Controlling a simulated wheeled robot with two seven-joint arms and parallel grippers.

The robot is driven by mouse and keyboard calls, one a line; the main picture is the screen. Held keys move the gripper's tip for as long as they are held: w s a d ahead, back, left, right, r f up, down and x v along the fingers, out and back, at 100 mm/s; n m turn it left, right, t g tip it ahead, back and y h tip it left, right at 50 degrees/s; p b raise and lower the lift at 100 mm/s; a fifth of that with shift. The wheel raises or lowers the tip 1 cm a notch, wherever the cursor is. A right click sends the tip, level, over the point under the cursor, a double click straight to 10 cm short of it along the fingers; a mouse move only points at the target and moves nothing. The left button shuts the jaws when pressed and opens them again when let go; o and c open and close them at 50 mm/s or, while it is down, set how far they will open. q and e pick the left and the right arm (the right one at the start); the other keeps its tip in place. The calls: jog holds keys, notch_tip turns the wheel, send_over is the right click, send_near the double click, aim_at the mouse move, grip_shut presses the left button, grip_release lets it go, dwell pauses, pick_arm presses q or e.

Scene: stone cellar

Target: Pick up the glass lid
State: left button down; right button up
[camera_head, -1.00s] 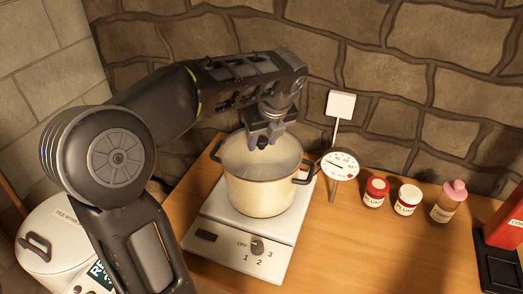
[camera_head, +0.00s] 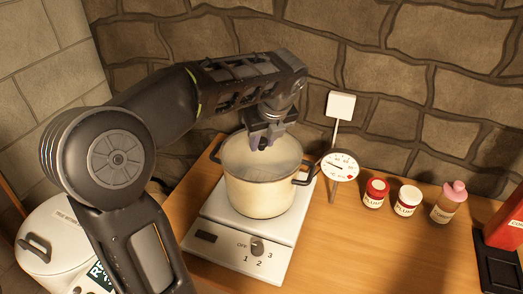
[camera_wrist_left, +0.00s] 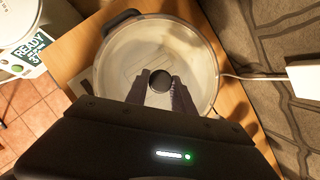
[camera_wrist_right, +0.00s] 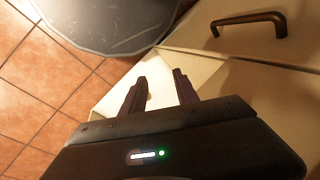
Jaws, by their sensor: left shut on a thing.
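The clear glass lid (camera_head: 277,162) is at the top of the cream pot (camera_head: 262,195), on the hotplate; I cannot tell any gap between lid and pot. Its round dark knob (camera_wrist_left: 160,80) shows between the fingertips in the left wrist view, where the lid (camera_wrist_left: 190,50) fills the pot's mouth. My left gripper (camera_head: 262,144) points down above the middle of the lid, shut on the knob. My right gripper (camera_wrist_right: 155,85) is open and empty in the right wrist view, away from the lid.
The white hotplate (camera_head: 222,258) stands on a wooden counter (camera_head: 350,250). A dial thermometer (camera_head: 340,166) is close right of the pot. A white cooker (camera_head: 50,240) is at left.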

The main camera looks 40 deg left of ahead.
aim_at(263, 141)
pick_arm(q)
jog(key=shift+r, duration=0.1)
notch_tip(263, 141, up, 8)
jog(key=shift+w+f, duration=0.1)
jog(key=shift+f, duration=0.15)
notch_tip(263, 141, up, 2)
jog(key=shift+r+p, duration=0.2)
jog(key=shift+p, duration=0.65)
jog(key=shift+f, duration=0.1)
